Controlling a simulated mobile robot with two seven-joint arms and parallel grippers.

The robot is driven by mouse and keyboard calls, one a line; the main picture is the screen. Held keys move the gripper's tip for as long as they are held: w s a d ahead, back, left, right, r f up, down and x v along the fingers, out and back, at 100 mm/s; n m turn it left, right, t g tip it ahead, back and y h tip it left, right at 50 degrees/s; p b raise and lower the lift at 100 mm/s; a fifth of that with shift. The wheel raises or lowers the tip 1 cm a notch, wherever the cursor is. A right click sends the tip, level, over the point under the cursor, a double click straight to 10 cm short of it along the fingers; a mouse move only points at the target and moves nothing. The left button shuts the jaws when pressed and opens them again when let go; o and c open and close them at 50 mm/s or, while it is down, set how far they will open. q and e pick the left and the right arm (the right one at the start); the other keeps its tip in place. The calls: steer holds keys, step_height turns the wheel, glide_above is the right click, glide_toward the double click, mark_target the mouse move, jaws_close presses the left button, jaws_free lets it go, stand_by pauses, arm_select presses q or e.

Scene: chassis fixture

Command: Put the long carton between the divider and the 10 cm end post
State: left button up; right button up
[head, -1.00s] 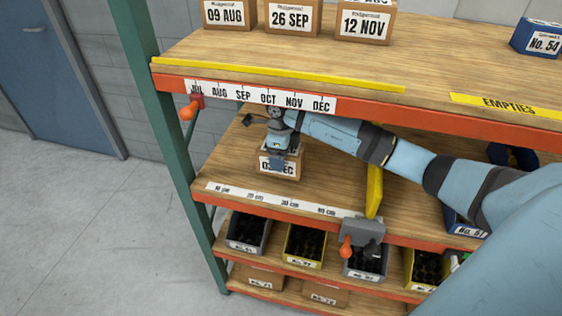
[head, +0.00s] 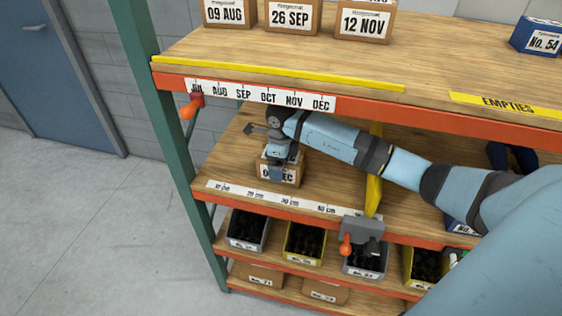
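A brown carton (head: 292,172) with a white label ending in "DEC" is on or just above the middle shelf, behind its scale strip. My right gripper (head: 277,168) comes down over it, one finger in front of the label; it appears shut on the carton. The far finger is hidden. The yellow divider (head: 373,190) stands to the right of the carton, with a clear gap between. The green rack post (head: 172,130) rises at the shelf's left, 10 cm end. My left gripper is not in view.
A grey clamp (head: 362,229) with an orange knob (head: 345,245) sits at the divider's foot. Bins (head: 304,243) stand below. Shelf boards are bare left and right of the carton.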

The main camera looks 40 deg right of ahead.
step_height(320, 180, up, 7)
steer(key=shift+r+b, duration=0.1)
steer(key=shift+b, duration=0.3)
steer(key=shift+r, duration=0.25)
